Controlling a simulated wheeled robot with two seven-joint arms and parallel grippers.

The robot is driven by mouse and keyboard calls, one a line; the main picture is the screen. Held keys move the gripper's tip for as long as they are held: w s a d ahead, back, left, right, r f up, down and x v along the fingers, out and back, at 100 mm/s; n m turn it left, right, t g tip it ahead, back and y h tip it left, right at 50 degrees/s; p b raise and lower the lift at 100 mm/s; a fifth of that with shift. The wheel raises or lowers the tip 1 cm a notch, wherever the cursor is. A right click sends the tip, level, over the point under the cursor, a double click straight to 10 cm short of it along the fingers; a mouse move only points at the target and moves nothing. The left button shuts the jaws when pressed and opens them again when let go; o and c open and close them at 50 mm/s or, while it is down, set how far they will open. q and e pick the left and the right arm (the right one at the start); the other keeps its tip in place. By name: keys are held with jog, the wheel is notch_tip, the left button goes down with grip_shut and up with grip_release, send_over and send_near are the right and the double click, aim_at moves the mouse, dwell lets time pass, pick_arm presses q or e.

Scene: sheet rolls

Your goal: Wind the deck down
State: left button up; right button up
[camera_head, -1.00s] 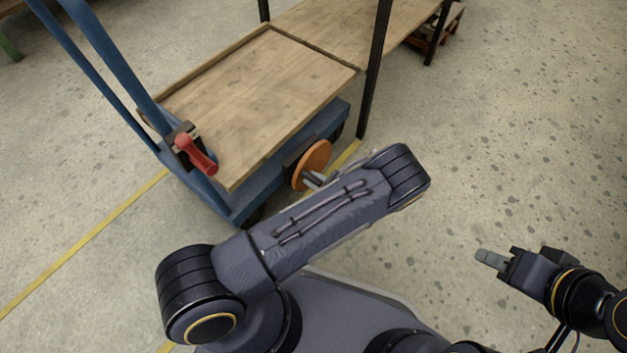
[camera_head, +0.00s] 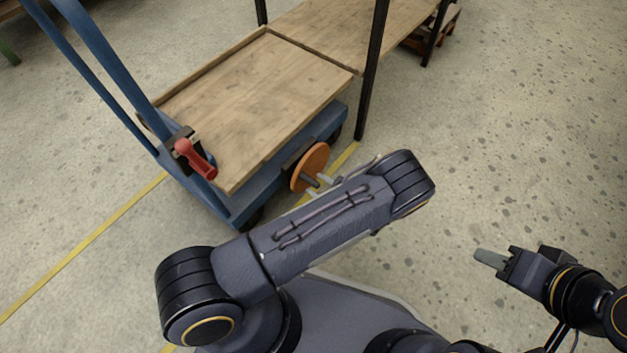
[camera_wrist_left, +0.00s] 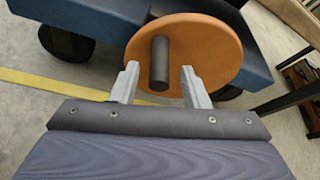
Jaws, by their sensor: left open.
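The wooden deck (camera_head: 255,95) sits on a blue trolley (camera_head: 262,188), its near edge level with the frame. An orange crank wheel (camera_head: 310,166) is mounted on the trolley's near side. It fills the middle of the left wrist view (camera_wrist_left: 205,50), with a dark knob (camera_wrist_left: 159,62) standing out from it. My left gripper (camera_wrist_left: 160,85) is open, its two fingers on either side of the knob's lower end; I cannot tell whether they touch it. In the head view my left arm hides most of this gripper (camera_head: 325,181). My right gripper (camera_head: 490,259) is over bare floor at the right, its fingers apparently together.
A red-handled lever (camera_head: 195,158) is on the trolley's left end by the blue push bar (camera_head: 108,55). A wooden table (camera_head: 335,35) with dark legs adjoins the deck's far end. Yellow lines mark the floor; the right side is clear.

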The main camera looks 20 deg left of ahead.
pick_arm(q)
jog(key=p+v, duration=0.1)
jog(key=v, duration=0.4)
jog(key=shift+c, duration=0.3)
